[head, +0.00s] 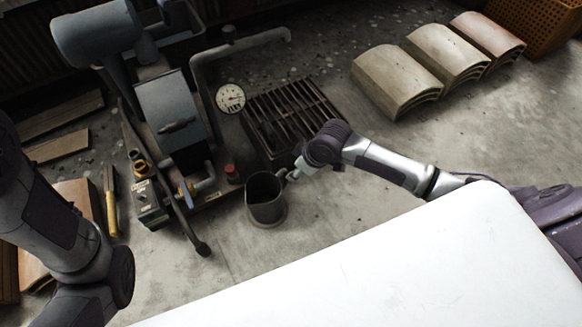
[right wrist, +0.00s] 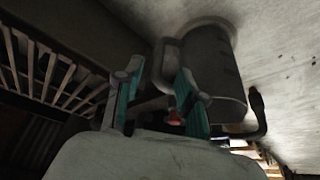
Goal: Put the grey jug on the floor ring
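The grey jug (head: 267,212) stands upright on the concrete floor, its dark mouth facing up. In the right wrist view the jug (right wrist: 218,75) appears upside down, with its handle (right wrist: 161,62) towards my fingers. My right gripper (head: 293,173) is at the handle side of the jug, near the rim. Its teal-padded fingers (right wrist: 155,95) are apart, and the handle shows in the gap, nearer one finger. I cannot tell whether they touch it. My left arm comes in at the left, but its gripper is out of view. I cannot make out a floor ring.
A dark floor grate (head: 290,113) lies behind the jug. Curved tiles (head: 397,80) lie at back right. Bare floor (head: 335,215) extends right of the jug.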

